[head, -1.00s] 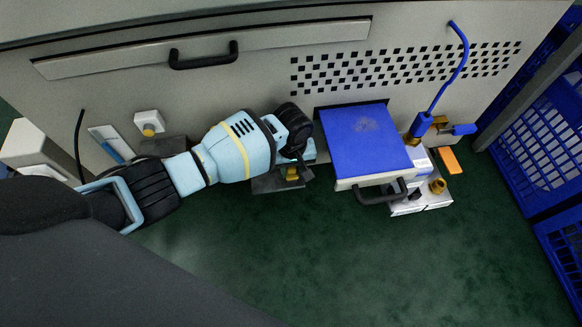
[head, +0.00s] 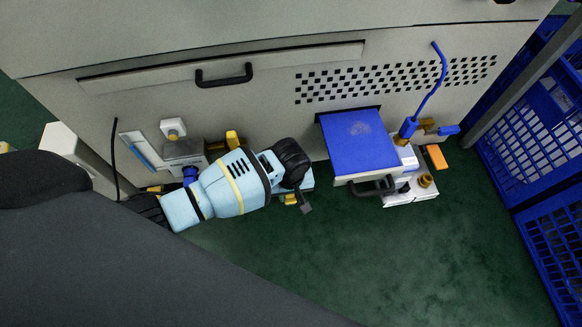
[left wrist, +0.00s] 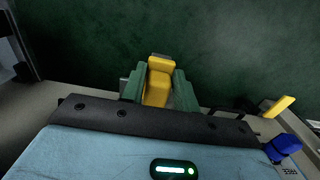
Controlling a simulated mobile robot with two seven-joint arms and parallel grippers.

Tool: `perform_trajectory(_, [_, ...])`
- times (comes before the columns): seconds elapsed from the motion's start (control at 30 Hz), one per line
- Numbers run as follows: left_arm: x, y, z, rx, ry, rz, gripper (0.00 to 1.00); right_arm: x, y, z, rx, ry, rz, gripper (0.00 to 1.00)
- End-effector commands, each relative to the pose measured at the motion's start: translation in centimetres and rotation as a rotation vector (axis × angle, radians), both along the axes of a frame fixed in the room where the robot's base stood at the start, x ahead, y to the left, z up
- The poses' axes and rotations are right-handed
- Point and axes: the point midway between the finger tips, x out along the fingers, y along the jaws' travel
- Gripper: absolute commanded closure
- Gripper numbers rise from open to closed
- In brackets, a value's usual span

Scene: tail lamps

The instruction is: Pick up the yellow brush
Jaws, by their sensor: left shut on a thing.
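In the left wrist view my left gripper (left wrist: 158,88) has its green fingers closed on both sides of the yellow brush (left wrist: 158,80), which has a grey end pointing away from the wrist. In the head view my left gripper (head: 298,196) hangs over the green floor in front of the grey cabinet, left of the blue-topped drawer. Only a small yellow part of the brush (head: 290,199) shows there; the gripper body hides most of it. My right gripper is in neither view.
The blue-topped open drawer (head: 360,143) with a dark handle is to the right. White boxes (head: 416,190) and an orange block (head: 437,156) lie beyond it. Blue crates (head: 530,130) stand far right. Another yellow piece (head: 232,139) is behind my arm. Floor in front is clear.

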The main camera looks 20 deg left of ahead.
Motion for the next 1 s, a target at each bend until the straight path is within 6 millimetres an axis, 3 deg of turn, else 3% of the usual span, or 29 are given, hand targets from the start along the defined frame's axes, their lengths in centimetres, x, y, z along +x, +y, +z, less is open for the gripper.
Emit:
perform_trajectory(0.03, [-1.1,-0.4,0.5,-0.002,0.000,-0.001,0.96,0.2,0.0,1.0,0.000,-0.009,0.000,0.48])
perform_trajectory(0.2, [-3.5,-1.0,0.5,0.000,0.000,0.000,0.96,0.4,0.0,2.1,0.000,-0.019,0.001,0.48])
perform_trajectory(0.4, [-4.7,-1.3,0.5,0.000,0.000,0.000,0.96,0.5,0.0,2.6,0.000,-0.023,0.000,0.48])
perform_trajectory(0.83, [-4.8,-1.3,0.4,0.000,0.000,0.000,0.96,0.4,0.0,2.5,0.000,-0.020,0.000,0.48])
perform_trajectory(1.0, [-3.1,-1.1,2.4,0.001,-0.007,-0.011,0.96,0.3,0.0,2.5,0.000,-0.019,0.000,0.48])
